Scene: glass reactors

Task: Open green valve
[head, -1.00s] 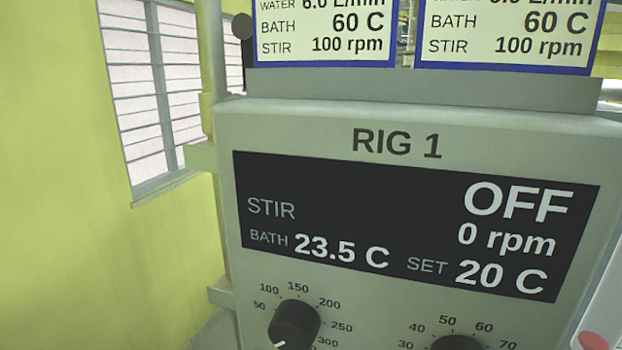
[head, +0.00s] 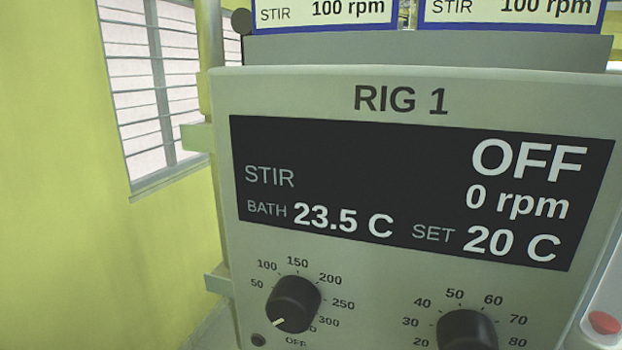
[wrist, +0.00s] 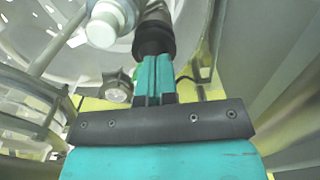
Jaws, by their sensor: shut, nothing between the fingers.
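The head view shows the RIG 1 control box (head: 520,88) close up, and my gripper is not in that view.
The box's dark display (head: 340,190) reads OFF, 0 rpm, bath 23.5 C, set 20 C. Below are a left knob (head: 293,303) and right knob (head: 467,330). A red button (head: 604,322) is at right. A pale cylindrical fitting (wrist: 104,28) is left of my fingers.

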